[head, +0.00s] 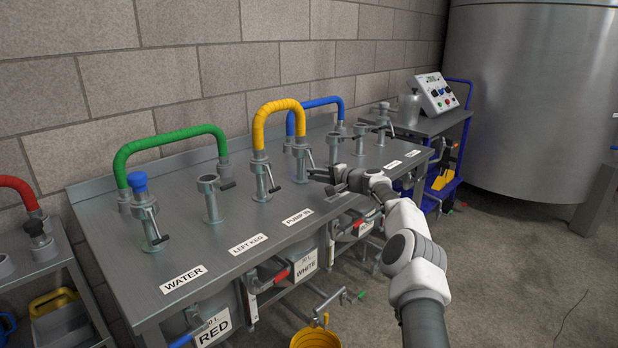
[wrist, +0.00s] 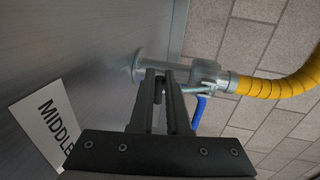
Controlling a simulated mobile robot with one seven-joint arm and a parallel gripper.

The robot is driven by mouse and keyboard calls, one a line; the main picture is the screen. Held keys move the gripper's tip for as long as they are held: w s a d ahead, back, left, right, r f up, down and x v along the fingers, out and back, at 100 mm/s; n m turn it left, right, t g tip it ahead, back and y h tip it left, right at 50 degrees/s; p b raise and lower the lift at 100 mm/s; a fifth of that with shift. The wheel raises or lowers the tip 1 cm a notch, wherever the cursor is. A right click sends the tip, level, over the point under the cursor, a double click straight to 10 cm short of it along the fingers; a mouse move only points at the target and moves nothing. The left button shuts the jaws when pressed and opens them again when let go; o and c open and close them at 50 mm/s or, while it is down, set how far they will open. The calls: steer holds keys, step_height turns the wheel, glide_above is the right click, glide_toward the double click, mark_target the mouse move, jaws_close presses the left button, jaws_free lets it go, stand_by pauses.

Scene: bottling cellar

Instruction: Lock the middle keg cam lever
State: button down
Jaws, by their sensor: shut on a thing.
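The middle keg post (head: 300,168) stands on the metal bench, with a yellow hose (head: 276,106) on its top joining it to the pump-in post (head: 262,180). In the wrist view the yellow hose (wrist: 270,88) enters the grey coupling (wrist: 205,72) from the right. My gripper (head: 318,174) is at the middle keg post. In the wrist view its fingers (wrist: 161,76) are closed together right against the coupling, shut on the middle keg cam lever. The fingers hide most of the lever, so its exact angle is unclear. A label reading MIDDLE (wrist: 50,122) lies flat on the bench.
A green hose (head: 168,140) arches over the bench's left, by the blue-capped water post (head: 142,205). A blue hose (head: 318,102) stands close behind the middle keg post. The bare left keg post (head: 211,200) is on the left. A yellow bucket (head: 315,338) sits below the bench.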

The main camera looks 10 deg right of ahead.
steer(key=shift+a+f, duration=0.1)
stand_by(0.7)
steer(key=c, duration=0.9)
jaws_free()
steer(key=shift+w, duration=0.1)
steer(key=shift+s+d, duration=0.5)
steer(key=shift+d, duration=0.05)
steer(key=shift+s+d+r, duration=0.15)
steer(key=shift+s+r, duration=0.05)
steer(key=shift+s, duration=0.2)
steer(key=shift+s+d+r, duration=0.15)
steer(key=shift+s, duration=0.2)
steer(key=p+v, duration=0.1)
steer(key=v, duration=1.3)
steer(key=shift+s+f+p, duration=0.15)
steer(key=shift+s+p, duration=0.05)
steer(key=shift+p, duration=0.2)
